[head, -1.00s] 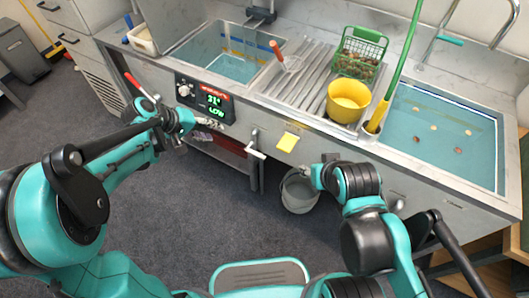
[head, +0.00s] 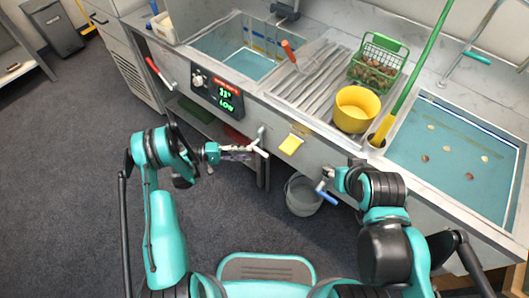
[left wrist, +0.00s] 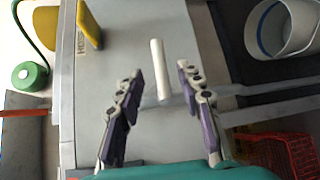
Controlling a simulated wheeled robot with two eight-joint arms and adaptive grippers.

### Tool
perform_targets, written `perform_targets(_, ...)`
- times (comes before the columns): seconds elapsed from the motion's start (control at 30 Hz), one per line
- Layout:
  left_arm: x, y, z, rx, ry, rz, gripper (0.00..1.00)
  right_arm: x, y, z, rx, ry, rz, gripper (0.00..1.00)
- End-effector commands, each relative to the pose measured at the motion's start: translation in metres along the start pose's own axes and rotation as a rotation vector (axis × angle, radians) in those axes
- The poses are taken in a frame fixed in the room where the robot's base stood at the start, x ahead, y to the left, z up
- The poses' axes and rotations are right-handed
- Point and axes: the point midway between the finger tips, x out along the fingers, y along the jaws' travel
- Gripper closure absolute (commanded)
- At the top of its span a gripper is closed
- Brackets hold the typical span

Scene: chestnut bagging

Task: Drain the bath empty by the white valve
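The white valve (head: 261,146) is a thin bar handle on the counter front, below and right of the display. In the left wrist view the white valve (left wrist: 158,65) lies between the fingertips of my left gripper (left wrist: 160,80), which is open with a gap on both sides. In the head view my left gripper (head: 247,153) is beside it. The left bath (head: 205,42) and the right bath (head: 400,160) both hold bluish water; several chestnuts are in the right one. My right gripper (head: 331,174) is by a blue-and-white lever (head: 322,190); its fingers are too small to read.
A grey bucket (head: 303,197) stands on the floor below the counter. A yellow pot (head: 356,108) and green basket (head: 377,62) stand on the drainboard. A red-handled lever (head: 153,66) is far left.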

Motion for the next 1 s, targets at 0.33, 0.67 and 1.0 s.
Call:
perform_targets(0.33, 0.055, -0.001, 0.0, 0.0, -0.003, -0.001, 0.63, 0.006, 0.0, 0.004, 0.0, 0.0, 0.0, 0.55)
perform_targets(0.67, 0.074, 0.0, 0.0, -0.001, 0.0, -0.001, 0.63, 0.009, 0.0, 0.006, 0.0, 0.0, 0.0, 0.55)
perform_targets(1.0, 0.073, 0.0, 0.0, 0.0, 0.0, -0.002, 1.0, 0.009, 0.0, 0.006, 0.0, 0.0, 0.0, 0.55)
